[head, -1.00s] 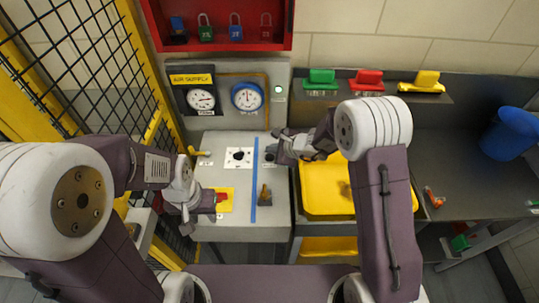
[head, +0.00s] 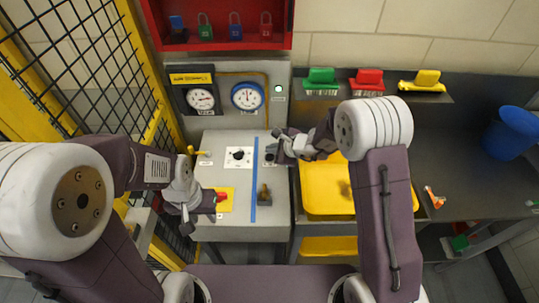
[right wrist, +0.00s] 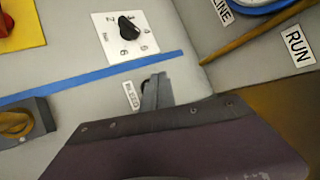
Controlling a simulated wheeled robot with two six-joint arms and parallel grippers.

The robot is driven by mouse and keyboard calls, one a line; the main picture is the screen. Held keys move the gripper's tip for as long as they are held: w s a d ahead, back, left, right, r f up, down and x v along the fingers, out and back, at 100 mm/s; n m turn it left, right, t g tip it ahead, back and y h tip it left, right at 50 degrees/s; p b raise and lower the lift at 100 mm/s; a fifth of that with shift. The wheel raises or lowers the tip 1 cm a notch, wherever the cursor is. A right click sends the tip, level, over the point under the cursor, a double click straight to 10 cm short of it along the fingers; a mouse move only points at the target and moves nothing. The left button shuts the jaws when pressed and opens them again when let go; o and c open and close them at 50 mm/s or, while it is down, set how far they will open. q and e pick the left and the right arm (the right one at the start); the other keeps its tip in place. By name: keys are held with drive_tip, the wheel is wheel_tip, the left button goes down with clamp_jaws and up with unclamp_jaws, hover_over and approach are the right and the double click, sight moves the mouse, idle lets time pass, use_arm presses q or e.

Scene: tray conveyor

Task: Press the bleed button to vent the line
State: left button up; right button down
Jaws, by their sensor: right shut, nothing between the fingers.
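The bleed button lies beside its "BLEED" label (right wrist: 131,95) on the grey console top (right wrist: 75,75). My right gripper (right wrist: 156,92) is shut and empty, with its fingertips right at the button and covering most of it. I cannot tell whether the button is pressed down. In the head view my right gripper (head: 277,134) reaches over the console's right side, right of the blue stripe (head: 254,180). My left gripper (head: 188,226) hangs by the console's left front edge, near a red switch (head: 222,197); its jaws are not clear.
A black dial knob (head: 238,154) and a lever block (head: 264,196) sit on the console. Two gauges (head: 202,99) (head: 247,96) and a small white lamp (head: 279,88) are on the panel behind. A yellow tray (head: 325,205) stands right; a mesh fence (head: 90,60) stands left.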

sight(271, 157)
drive_tip(key=shift+f+b, duration=0.4)
drive_tip(key=shift+b, duration=0.05)
drive_tip(key=shift+f+b, duration=0.3)
drive_tip(key=shift+b, duration=0.15)
idle(0.3)
drive_tip(key=shift+r+p, duration=0.45)
drive_tip(key=shift+r, duration=0.3)
wheel_tip(271, 157, up, 6)
drive_tip(key=p, duration=0.4)
idle(0.5)
